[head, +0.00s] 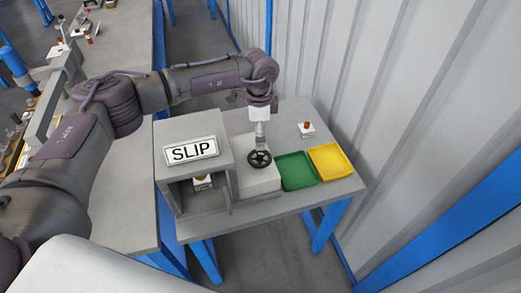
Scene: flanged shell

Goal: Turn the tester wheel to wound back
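The tester wheel (259,159) is a small black spoked handwheel on the front of a pale tester block (258,182), on the grey table. A pale post (260,134) rises behind and above the wheel, with a small white plate (259,114) over it. My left arm reaches in from the left, and its wrist hangs just above this plate. My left gripper (258,99) points down there. Its fingers are too small and overlapped to show whether they are open, or whether they touch the tester. My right gripper is not in view. I cannot read the wheel's wound position.
A grey box labelled SLIP (191,151) stands left of the tester, with a small item (202,182) in its opening. A green tray (296,171) and a yellow tray (331,161) lie to the right. A red-topped piece (306,127) sits behind them. A corrugated wall bounds the right.

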